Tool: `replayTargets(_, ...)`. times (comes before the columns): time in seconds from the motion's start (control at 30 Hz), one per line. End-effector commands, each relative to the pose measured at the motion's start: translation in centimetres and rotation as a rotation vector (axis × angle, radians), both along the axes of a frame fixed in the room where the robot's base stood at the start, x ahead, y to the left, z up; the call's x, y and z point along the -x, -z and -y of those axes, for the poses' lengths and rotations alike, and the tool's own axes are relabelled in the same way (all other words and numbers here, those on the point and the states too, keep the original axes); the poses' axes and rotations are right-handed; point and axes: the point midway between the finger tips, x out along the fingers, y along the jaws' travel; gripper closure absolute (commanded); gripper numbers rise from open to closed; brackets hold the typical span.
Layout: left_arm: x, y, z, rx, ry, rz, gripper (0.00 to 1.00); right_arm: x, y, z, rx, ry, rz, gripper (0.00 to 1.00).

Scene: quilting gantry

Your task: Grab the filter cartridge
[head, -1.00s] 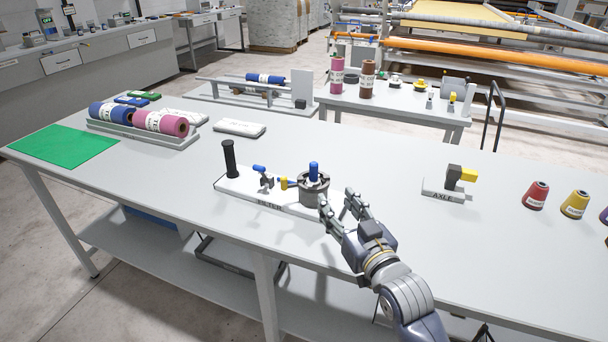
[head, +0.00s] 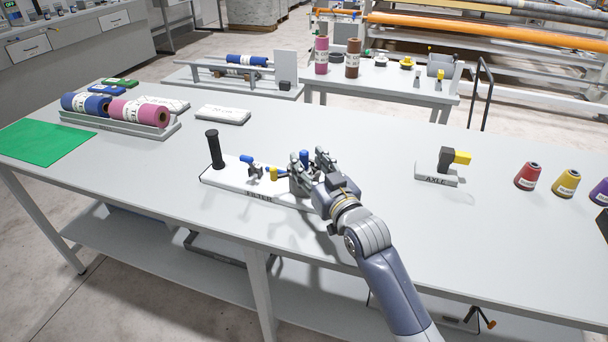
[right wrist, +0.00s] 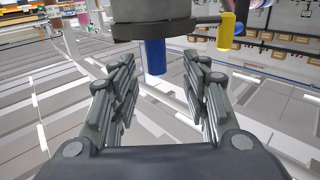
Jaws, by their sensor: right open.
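A white board labelled FILTER (head: 232,186) lies near the front edge of the table. A grey round housing with a blue cylinder (head: 304,156) upright in it stands at the board's right end, mostly hidden by my right gripper (head: 309,170). The blue cylinder (right wrist: 155,57) and grey housing (right wrist: 165,15) show clearly in the right wrist view. The blue cylinder is seen between the open fingers (right wrist: 155,75), with gaps on both sides. A black cylinder (head: 215,150) stands at the board's left end. I cannot tell for certain which part is the filter cartridge. My left gripper is out of view.
A blue-handled valve (head: 253,166) and a yellow part (head: 273,173) sit on the board left of the housing. The AXLE stand (head: 436,174) and several thread cones (head: 527,177) are to the right. A tray (head: 120,131) with two rolls is at the left.

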Motion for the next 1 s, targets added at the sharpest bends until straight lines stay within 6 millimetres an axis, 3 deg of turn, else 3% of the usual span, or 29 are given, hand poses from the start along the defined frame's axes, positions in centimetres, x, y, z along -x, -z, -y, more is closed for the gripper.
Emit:
replayTargets(0.1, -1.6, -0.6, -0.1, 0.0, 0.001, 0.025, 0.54, -1.6, -0.1, -0.4, 0.0, 0.0, -0.001, 0.57)
replayTargets(0.2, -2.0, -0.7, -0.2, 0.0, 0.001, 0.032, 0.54, -2.6, 0.0, -0.8, 0.0, 0.0, -0.001, 0.57)
replayTargets(0.63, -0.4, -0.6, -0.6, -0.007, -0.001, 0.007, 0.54, -3.8, 0.1, -1.3, 0.0, 0.0, -0.001, 0.57)
replayTargets(0.67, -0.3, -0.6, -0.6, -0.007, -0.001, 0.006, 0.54, -3.8, 0.1, -1.3, 0.0, 0.0, -0.001, 0.6)
replayTargets(0.83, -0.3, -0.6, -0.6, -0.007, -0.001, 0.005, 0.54, -3.7, 0.1, -1.3, 0.0, 0.0, -0.001, 0.98)
replayTargets(1.0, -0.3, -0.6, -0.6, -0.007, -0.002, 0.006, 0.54, -3.7, 0.1, -1.3, 0.0, 0.0, 0.0, 1.0)
